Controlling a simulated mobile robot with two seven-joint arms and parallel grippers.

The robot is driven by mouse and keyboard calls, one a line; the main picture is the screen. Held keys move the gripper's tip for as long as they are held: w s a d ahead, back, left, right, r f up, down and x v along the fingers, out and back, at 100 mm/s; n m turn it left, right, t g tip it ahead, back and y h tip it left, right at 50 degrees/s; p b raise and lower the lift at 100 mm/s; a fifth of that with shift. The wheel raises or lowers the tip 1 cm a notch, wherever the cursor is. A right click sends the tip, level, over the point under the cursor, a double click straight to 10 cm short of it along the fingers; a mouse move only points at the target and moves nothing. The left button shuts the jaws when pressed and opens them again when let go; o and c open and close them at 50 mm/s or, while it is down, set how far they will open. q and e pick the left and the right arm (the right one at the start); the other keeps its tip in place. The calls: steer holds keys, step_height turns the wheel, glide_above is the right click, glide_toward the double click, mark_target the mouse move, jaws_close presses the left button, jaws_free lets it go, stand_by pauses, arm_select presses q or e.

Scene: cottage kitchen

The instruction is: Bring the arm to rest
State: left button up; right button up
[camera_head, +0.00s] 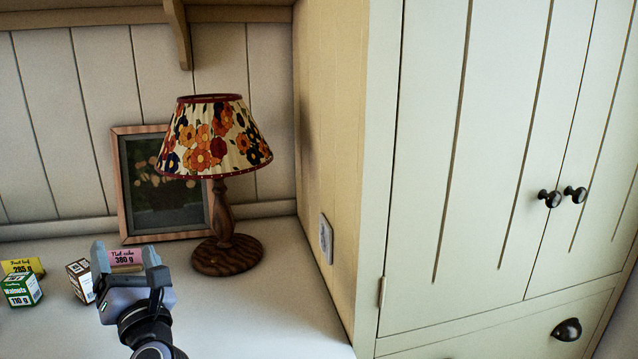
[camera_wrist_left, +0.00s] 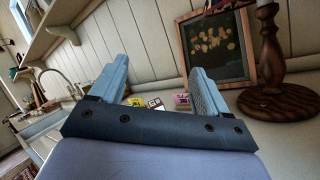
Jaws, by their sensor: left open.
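My left gripper (camera_head: 127,262) is raised over the counter at the lower left of the head view, with its two fingers apart and nothing between them. In the left wrist view its open fingers (camera_wrist_left: 158,88) point toward the counter's back wall. My right gripper does not show in either view.
A tall cream cupboard (camera_head: 470,170) stands at right.

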arm_select(q)
steer(key=s+d+f+m+h, duration=0.35)
steer(key=d+m+h, duration=0.3)
steer(key=m, duration=0.45)
steer(key=s+d+f+m+g+h, duration=0.1)
steer(key=s+d+f+m+h, duration=0.3)
steer(key=m+h, duration=0.5)
steer(key=s+d+f+m+h, duration=0.2)
steer(key=d+f+m+h, duration=0.3)
steer(key=m, duration=0.7)
steer(key=s+a+f+m+g+y, duration=0.1)
steer(key=s+f+m+g+y, duration=0.1)
steer(key=s+f+m+g, duration=0.55)
steer(key=s+a+f+g+y, duration=0.2)
steer(key=s+a+f+g, duration=0.15)
steer(key=s, duration=0.35)
steer(key=s+a+f+g+y, duration=0.2)
steer(key=s+a+f+y, duration=0.15)
steer(key=s, duration=0.45)
steer(key=w+d+f+t+h, duration=0.2)
steer(key=w+f+t, duration=0.4)
steer(key=f, duration=0.3)
steer(key=shift+w+d+f+t+h, duration=0.2)
steer(key=shift+w+d+t+h, duration=0.2)
steer(key=shift+d+t, duration=0.1)
